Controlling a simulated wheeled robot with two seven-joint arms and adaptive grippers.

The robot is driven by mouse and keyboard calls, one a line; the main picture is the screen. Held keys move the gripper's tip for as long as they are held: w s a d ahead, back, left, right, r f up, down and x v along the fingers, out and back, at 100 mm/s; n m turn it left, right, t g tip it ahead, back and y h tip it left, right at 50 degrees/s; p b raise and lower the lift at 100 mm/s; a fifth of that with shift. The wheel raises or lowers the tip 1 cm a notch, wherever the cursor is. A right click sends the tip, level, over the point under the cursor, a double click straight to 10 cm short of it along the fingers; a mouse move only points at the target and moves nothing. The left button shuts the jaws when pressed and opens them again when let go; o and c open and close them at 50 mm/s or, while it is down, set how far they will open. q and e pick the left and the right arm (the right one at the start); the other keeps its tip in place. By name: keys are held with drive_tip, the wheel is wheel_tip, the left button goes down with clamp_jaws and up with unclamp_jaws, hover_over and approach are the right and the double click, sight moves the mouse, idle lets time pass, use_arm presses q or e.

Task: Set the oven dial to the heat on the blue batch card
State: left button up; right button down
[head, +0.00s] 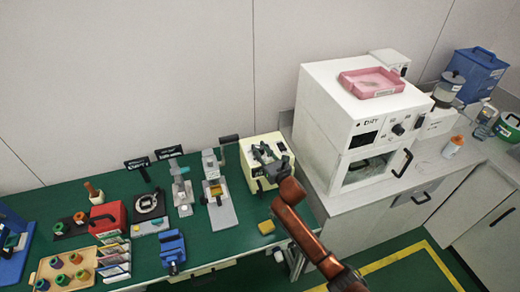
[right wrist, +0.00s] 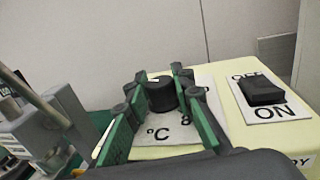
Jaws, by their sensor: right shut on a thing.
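The oven dial is a black round knob (right wrist: 161,94) with a pale pointer mark, on a white plate marked °C and a partly hidden number, atop a cream box (right wrist: 228,68). My right gripper (right wrist: 163,100) is shut on this dial, a finger on each side. In the head view the right gripper (head: 266,156) is over the cream box (head: 247,150), and the dial is hidden. A rack of several small coloured cards (head: 113,262) stands at lower left; I cannot read them or tell which is the blue batch card. My left gripper is out of view.
An ON/OFF rocker switch (right wrist: 262,89) sits right of the dial. Grey lab devices (head: 216,196) stand close left of the box. A large white cabinet (head: 325,125) with a pink tray (head: 371,83) on top stands to the right. A yellow block (head: 266,227) lies in front.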

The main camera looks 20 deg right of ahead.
drive_tip(key=shift+a+f+m+h+b, duration=0.1)
drive_tip(key=shift+f+m+h+b, duration=0.15)
drive_tip(key=shift+m+h+b, duration=0.95)
drive_tip(key=m+h+b, duration=0.1)
drive_tip(key=h, duration=0.3)
drive_tip(key=shift+m+b, duration=0.35)
drive_tip(key=shift+m, duration=0.05)
drive_tip(key=m+h, duration=0.1)
drive_tip(key=h, duration=0.2)
drive_tip(key=shift+r+m, duration=0.15)
drive_tip(key=shift+m, duration=0.25)
drive_tip(key=m+g+h, duration=0.1)
drive_tip(key=h, duration=0.1)
drive_tip(key=m+g+h+b, duration=0.1)
drive_tip(key=m+h, duration=0.1)
drive_tip(key=shift+r+g+h, duration=0.1)
drive_tip(key=shift+g+h, duration=0.3)
use_arm(q)
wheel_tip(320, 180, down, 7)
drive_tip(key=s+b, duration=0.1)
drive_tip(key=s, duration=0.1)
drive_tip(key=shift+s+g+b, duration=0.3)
drive_tip(key=shift+b, duration=0.05)
use_arm(e)
drive_tip(key=shift+m+g+h, duration=2)
drive_tip(key=c, duration=1.6)
unclamp_jaws()
